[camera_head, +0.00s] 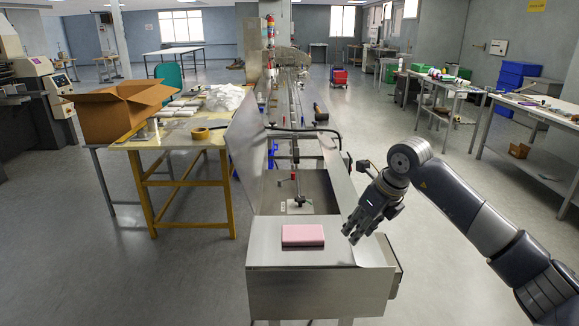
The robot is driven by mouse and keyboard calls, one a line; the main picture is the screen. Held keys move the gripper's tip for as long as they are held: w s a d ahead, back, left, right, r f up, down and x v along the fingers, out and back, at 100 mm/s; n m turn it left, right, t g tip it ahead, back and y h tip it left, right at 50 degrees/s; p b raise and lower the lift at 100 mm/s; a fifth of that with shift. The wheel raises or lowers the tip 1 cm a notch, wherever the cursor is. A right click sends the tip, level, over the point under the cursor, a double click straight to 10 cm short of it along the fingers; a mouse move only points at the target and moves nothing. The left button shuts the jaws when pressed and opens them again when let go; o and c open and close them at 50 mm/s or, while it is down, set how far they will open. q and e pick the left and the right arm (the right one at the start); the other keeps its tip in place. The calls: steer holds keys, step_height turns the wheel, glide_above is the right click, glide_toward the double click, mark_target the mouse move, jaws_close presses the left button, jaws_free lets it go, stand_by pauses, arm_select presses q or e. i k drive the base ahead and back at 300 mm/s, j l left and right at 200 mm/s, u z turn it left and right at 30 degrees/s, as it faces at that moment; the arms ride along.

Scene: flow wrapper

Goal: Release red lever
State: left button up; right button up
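A small red-tipped part (293,177), which looks like the red lever, stands inside the open wrapper machine's bay, above a small dark fitting on a light plate. It is small in the picture, so its exact position is hard to tell. My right gripper (358,232) is at the right edge of the machine, to the right of and nearer than the lever, clear of it. Its fingers point down and left, extended and spread, with nothing between them. My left gripper is not in view.
A pink block (303,235) lies on the machine's metal front cover (270,253). A raised metal lid (245,150) stands on the bay's left side. The floor at right is clear.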

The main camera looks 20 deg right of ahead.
mark_target(280, 181)
steer(key=i, duration=1.55)
